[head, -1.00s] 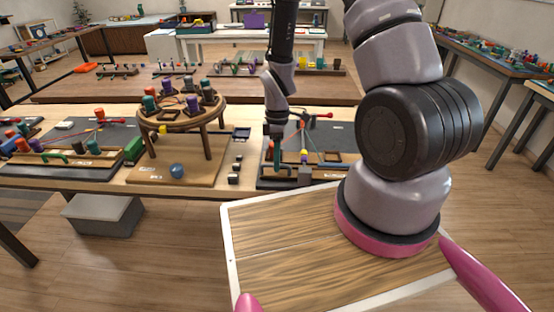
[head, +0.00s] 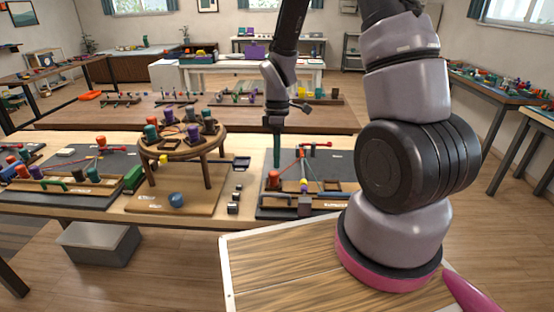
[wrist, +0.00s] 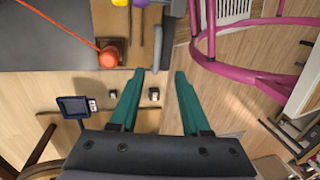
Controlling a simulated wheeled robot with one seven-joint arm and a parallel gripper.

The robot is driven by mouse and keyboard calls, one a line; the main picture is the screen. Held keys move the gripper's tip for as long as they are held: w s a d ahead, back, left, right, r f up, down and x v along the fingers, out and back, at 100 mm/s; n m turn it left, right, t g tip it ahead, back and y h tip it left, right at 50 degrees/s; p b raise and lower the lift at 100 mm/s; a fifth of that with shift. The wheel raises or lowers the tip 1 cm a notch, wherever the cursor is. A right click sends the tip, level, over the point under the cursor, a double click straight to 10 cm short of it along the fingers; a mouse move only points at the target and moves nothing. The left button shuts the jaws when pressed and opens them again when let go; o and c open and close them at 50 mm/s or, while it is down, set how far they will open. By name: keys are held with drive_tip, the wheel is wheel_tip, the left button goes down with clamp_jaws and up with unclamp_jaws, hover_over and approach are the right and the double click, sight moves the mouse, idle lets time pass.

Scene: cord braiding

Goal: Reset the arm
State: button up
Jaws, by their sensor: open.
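My gripper (head: 277,163) hangs at the left edge of the dark braiding board (head: 340,165) on the near table. In the wrist view its two teal fingers (wrist: 160,75) are spread apart with nothing between them. Below them are table wood and small dark blocks. The board also shows at upper left in the wrist view (wrist: 55,45), with a red-orange peg (wrist: 108,57) and an orange cord beyond the left finger. Red cords (head: 300,157) lie across the board in the head view. Whether the fingertips touch anything there is not clear.
A round wooden stand (head: 183,146) with coloured spools is left of the gripper. Another dark board (head: 75,172) lies farther left, and a grey box (head: 98,244) is on the floor.

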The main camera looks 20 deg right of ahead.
drive_tip(key=s+d+r+m+t, duration=0.15)
drive_tip(key=r+m, duration=0.25)
drive_tip(key=r, duration=0.6)
drive_tip(key=d+r+m+t, duration=0.25)
drive_tip(key=r+m, duration=0.25)
drive_tip(key=r, duration=0.4)
drive_tip(key=s+d+r+m+t+y, duration=0.1)
drive_tip(key=s+d+r+m+t, duration=0.1)
drive_tip(key=s+r+m+t, duration=0.3)
drive_tip(key=s+r+m, duration=0.4)
drive_tip(key=s+r, duration=0.1)
drive_tip(key=r, duration=0.4)
drive_tip(key=shift+s+m, duration=0.3)
drive_tip(key=shift+s, duration=0.05)
